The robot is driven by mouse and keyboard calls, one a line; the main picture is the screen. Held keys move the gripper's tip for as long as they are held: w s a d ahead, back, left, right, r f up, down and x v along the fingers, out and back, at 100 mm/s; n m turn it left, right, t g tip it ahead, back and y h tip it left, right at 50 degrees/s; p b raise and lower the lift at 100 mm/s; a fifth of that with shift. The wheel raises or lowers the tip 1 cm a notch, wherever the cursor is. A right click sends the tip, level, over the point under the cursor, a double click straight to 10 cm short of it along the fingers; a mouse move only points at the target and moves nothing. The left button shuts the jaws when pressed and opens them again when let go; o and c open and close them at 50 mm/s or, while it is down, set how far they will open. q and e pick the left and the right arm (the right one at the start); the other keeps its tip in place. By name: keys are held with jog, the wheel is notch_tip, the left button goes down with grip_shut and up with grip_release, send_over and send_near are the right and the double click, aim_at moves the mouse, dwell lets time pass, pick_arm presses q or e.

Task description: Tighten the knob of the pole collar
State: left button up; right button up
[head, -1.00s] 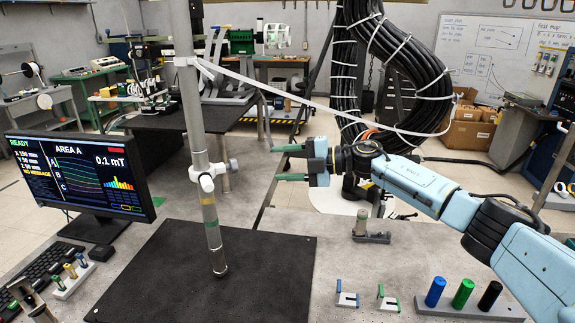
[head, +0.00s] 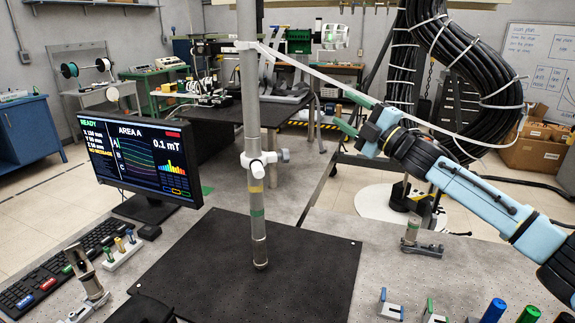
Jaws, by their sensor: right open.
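A grey pole (head: 259,225) with yellow and green bands stands upright on the black mat (head: 185,265). A white collar (head: 254,160) is clamped around the pole at mid-height. Its grey knob (head: 284,155) sticks out to the right. My right gripper (head: 352,112) is open and empty, with two green-tipped fingers pointing left and up. It is right of the knob and higher in the picture, clear of the pole. My left gripper does not show.
A white strap (head: 340,82) runs from the upper pole to the black cable bundle (head: 470,75), passing close to my right gripper. A monitor (head: 145,160) stands on the left. Coloured cylinders, including a blue one (head: 493,311), are at the lower right. A small post stand (head: 415,240) stands behind them.

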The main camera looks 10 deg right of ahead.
jog(key=m+h, duration=0.1)
jog(key=h, duration=0.1)
jog(key=n+g+b, duration=0.2)
jog(key=g+b, duration=0.4)
send_near(289, 156)
jog(key=x, duration=0.6)
jog(key=p+x, duration=0.1)
jog(key=x, duration=0.5)
jog(key=shift+w+d+f, duration=0.15)
jog(key=shift+d, duration=0.2)
jog(key=shift+c, duration=0.4)
